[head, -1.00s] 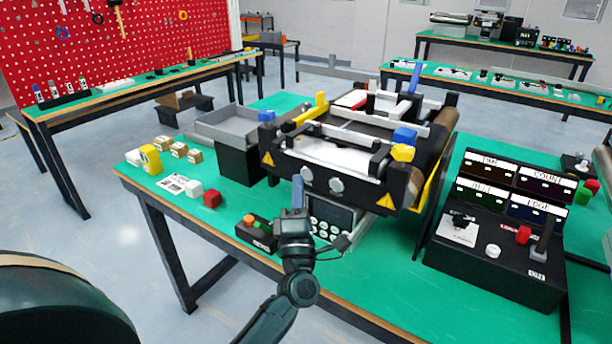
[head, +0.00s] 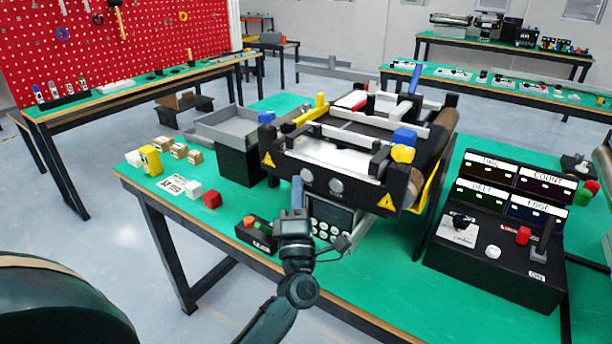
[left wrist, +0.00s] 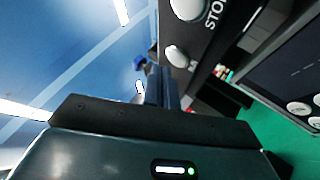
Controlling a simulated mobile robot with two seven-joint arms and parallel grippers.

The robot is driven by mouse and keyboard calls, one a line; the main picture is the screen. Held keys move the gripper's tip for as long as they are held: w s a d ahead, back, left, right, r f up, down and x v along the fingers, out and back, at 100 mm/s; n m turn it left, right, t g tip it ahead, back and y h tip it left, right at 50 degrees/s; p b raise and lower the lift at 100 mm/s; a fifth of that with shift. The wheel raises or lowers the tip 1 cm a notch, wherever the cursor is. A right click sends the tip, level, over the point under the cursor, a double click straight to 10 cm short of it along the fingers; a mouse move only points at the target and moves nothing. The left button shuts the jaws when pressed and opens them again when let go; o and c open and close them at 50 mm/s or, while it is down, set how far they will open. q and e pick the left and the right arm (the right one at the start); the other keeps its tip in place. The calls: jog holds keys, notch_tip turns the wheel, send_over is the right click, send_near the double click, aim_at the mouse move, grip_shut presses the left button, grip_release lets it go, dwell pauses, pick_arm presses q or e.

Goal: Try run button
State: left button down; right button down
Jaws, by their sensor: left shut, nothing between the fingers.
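The mini conveyor (head: 290,167) stands on the green table with two round grey knobs on its front face, a left knob (head: 306,175) and a right knob (head: 336,186). In the left wrist view a round button (left wrist: 188,6) sits beside the printed word STOP, and a second round button (left wrist: 177,57) is nearer my fingers. I cannot read a run label. My left gripper (head: 297,183) is shut and empty, its fingers upright just before the conveyor's front, near the left knob. They also show in the left wrist view (left wrist: 153,72); contact cannot be told. My right gripper is not in view.
A keypad panel (head: 331,215) sits under the conveyor, right behind my gripper. A small black box (head: 262,237) with coloured buttons is at its left. A black control console (head: 490,265) stands at right. Small blocks and boxes lie at the table's left; the front middle is clear.

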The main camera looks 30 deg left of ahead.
pick_arm(q)
jog(key=shift+w, duration=0.1)
dwell(0.7)
jog(key=shift+w, duration=0.35)
jog(key=shift+w+b, duration=0.35)
jog(key=shift+w, duration=0.05)
dwell(0.5)
dwell(0.4)
jog(key=shift+s+p, duration=0.3)
jog(key=shift+s, duration=0.55)
